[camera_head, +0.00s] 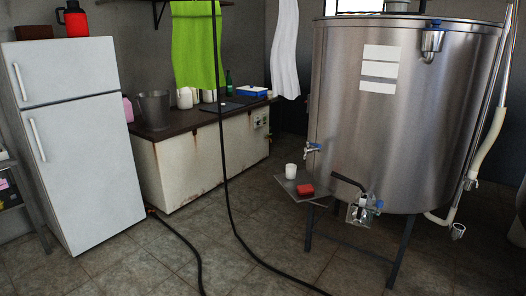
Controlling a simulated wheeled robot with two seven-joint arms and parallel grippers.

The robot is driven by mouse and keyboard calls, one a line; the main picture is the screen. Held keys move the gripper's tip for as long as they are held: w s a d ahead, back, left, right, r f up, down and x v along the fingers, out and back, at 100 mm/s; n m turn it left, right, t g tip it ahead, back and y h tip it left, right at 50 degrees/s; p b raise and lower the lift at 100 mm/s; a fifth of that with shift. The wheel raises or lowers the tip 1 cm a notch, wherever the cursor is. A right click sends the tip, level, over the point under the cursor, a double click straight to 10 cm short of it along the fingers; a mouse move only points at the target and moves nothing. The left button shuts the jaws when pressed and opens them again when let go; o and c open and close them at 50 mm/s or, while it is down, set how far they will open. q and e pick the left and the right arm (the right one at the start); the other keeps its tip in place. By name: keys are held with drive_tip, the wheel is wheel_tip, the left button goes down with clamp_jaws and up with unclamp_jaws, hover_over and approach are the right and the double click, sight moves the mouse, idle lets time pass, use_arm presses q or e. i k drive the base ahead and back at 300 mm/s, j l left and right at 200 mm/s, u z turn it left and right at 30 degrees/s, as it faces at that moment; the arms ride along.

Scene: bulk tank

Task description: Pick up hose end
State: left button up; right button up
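A thin black hose (223,150) hangs down in front of the counter and curves across the tiled floor toward the bottom right, where it leaves the picture. A second black hose (188,244) lies on the floor. One end of it, with a small orange-brown fitting (151,211), is by the counter's near lower corner; its other end runs out of the bottom edge. A cream pipe or hose (486,145) runs down the tank's right side, and a small whitish open end (458,231) shows low there. I cannot tell which hose end is meant. Neither gripper shows.
The large steel tank (400,135) stands on legs at the right. A small shelf (288,183) beside it holds a white cup (291,171) and a red block (305,190). The fridge (75,150) and counter (190,160) stand at the left. Floor between is mostly clear.

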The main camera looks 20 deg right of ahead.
sight(471, 179)
drive_tip(key=i+l+z, duration=0.15)
drive_tip(key=i+z, duration=0.6)
drive_tip(key=z, duration=0.25)
drive_tip(key=i+j+z, duration=0.15)
drive_tip(key=i+z, duration=0.35)
drive_tip(key=i+l+z, duration=0.25)
drive_tip(key=i+z, duration=0.3)
drive_tip(key=i, duration=0.15)
drive_tip(key=i+l+u, duration=0.15)
drive_tip(key=i+l, duration=0.25)
drive_tip(key=i+l+u, duration=0.15)
drive_tip(key=i+l, duration=0.25)
drive_tip(key=l, duration=0.2)
